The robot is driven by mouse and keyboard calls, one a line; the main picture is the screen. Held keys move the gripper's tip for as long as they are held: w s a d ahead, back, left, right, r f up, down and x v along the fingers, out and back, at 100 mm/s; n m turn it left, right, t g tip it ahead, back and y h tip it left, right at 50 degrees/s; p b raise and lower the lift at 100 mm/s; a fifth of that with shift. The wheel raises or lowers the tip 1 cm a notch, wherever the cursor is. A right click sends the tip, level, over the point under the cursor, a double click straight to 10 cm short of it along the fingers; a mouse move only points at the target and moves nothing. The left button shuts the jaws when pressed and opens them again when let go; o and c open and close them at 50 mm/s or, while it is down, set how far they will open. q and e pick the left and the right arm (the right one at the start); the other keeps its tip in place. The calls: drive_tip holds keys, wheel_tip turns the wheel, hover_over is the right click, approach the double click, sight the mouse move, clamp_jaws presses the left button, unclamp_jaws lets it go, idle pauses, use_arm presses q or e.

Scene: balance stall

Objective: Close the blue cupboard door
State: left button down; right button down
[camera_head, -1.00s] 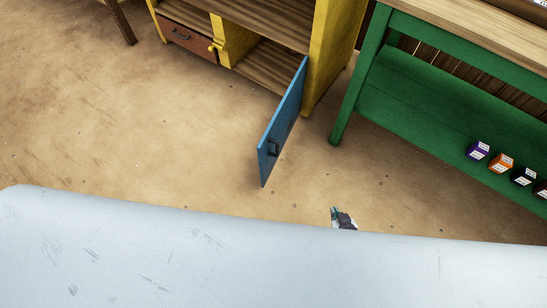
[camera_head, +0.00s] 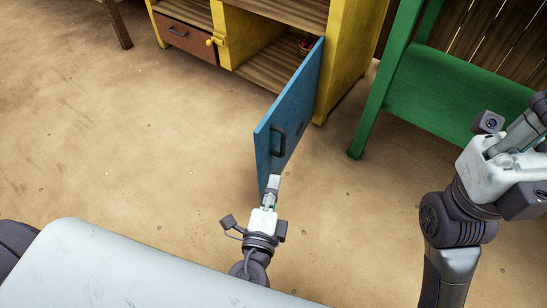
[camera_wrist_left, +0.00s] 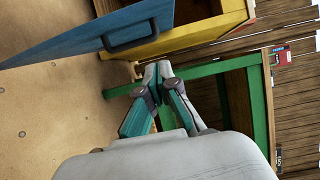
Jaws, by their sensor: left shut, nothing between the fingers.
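The blue cupboard door (camera_head: 290,115) stands open, swung out from the yellow cupboard (camera_head: 343,55) with its free edge toward me. Its dark handle (camera_head: 278,141) is on the face I see. The door (camera_wrist_left: 95,38) and handle (camera_wrist_left: 130,36) also show in the left wrist view, up and left of the fingers. My left gripper (camera_head: 273,181) is shut and empty by the lower free corner of the door. In the wrist view its fingertips (camera_wrist_left: 157,68) appear apart from the door. My right arm (camera_head: 480,185) is at the right; its fingertips cannot be made out.
A green stall table (camera_head: 450,95) stands right of the cupboard, with a strip of floor between. A brown drawer (camera_head: 187,38) is shut at the cupboard's left. Something red (camera_head: 305,46) sits inside the cupboard. The sandy floor (camera_head: 130,150) left of the door is clear.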

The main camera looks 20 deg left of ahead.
sight(266, 143)
use_arm(q)
drive_tip(key=shift+w+a+r+b, duration=0.1)
drive_tip(key=shift+w+a, duration=0.7)
drive_tip(key=shift+w, duration=0.95)
drive_tip(key=shift+w+a+r+b, duration=0.15)
drive_tip(key=shift+w+a, duration=0.7)
drive_tip(key=shift+w, duration=0.95)
drive_tip(key=shift+w+a+r+b, duration=0.1)
drive_tip(key=shift+w+a, duration=0.7)
drive_tip(key=shift+w, duration=0.95)
